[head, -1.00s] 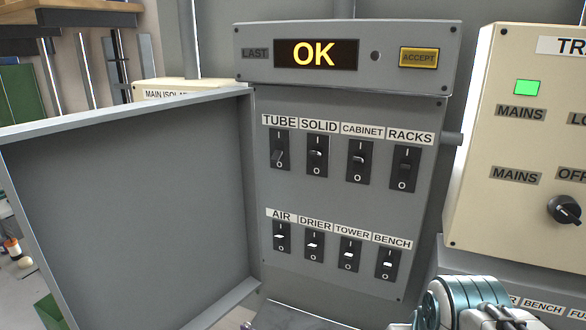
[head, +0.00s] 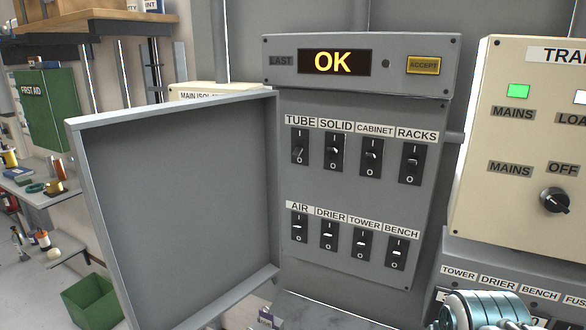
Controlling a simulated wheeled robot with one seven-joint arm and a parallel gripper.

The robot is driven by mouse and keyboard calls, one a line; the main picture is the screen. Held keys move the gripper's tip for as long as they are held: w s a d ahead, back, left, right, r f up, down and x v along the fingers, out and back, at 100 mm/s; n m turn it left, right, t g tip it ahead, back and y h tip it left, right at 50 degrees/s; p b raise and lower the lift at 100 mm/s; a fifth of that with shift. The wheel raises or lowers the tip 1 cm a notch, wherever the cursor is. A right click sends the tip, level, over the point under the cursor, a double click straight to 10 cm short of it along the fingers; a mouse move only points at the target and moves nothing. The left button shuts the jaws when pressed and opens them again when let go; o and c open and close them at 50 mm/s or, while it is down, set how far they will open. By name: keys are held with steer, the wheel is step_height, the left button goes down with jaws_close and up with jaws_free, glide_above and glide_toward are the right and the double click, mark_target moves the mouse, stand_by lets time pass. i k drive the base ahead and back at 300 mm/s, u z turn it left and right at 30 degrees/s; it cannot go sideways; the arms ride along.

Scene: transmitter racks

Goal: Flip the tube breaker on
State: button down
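The tube breaker (head: 300,147) is the leftmost black switch in the upper row of the grey breaker panel (head: 352,195), under the TUBE label (head: 300,121). It has an I above and an O below. Its small lever looks slanted, unlike its neighbours, but its exact position is hard to tell. The solid (head: 335,152), cabinet (head: 371,157) and racks (head: 412,164) breakers stand to its right. My gripper is not in view; only a teal and silver part of my arm shows at the bottom right, away from the breaker.
The panel's door (head: 180,205) hangs open to the left. A lower row holds the air (head: 299,228), drier, tower and bench breakers. A display (head: 335,62) above reads OK, beside an ACCEPT button (head: 422,65). A cream transmitter cabinet (head: 520,130) stands at right.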

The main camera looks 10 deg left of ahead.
mark_target(297, 153)
steer(key=u, duration=1.1)
steer(key=i, duration=0.5)
